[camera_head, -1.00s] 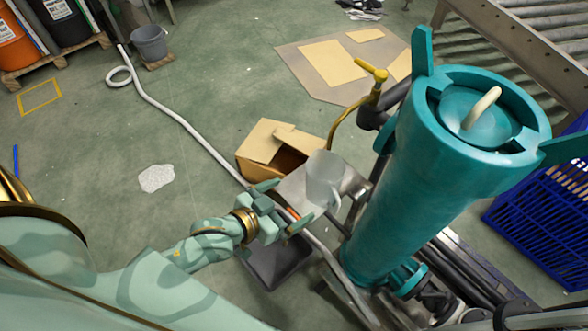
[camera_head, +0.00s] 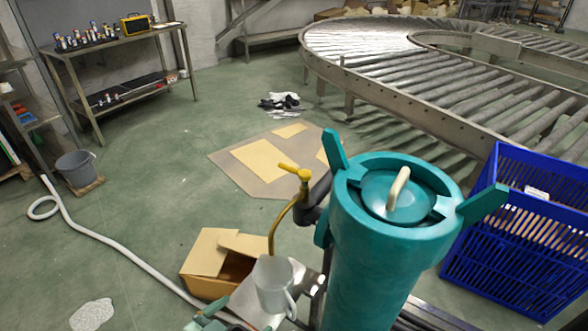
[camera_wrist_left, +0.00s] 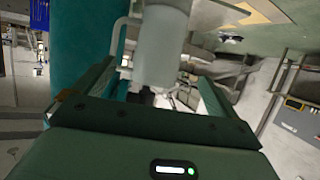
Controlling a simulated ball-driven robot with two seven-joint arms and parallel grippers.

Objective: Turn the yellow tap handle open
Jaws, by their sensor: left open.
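The yellow tap handle (camera_head: 294,171) sits on top of a yellow tap beside the teal cylinder (camera_head: 368,270) in the head view. A thin yellow spout (camera_head: 277,222) curves down from it towards a pale translucent jug (camera_head: 272,284) on a grey metal plate. My left gripper (camera_head: 212,322) shows only in part at the bottom edge, left of the jug and well below the handle. In the left wrist view its two fingers (camera_wrist_left: 157,74) are spread, with the jug (camera_wrist_left: 163,45) beyond and between them. The handle cannot be made out there. My right gripper is not in view.
An open cardboard box (camera_head: 215,262) stands behind the jug. A blue crate (camera_head: 515,240) is right of the cylinder, and a roller conveyor (camera_head: 440,85) runs behind. A white hose (camera_head: 110,245) lies on the floor at left. The floor at left is mostly clear.

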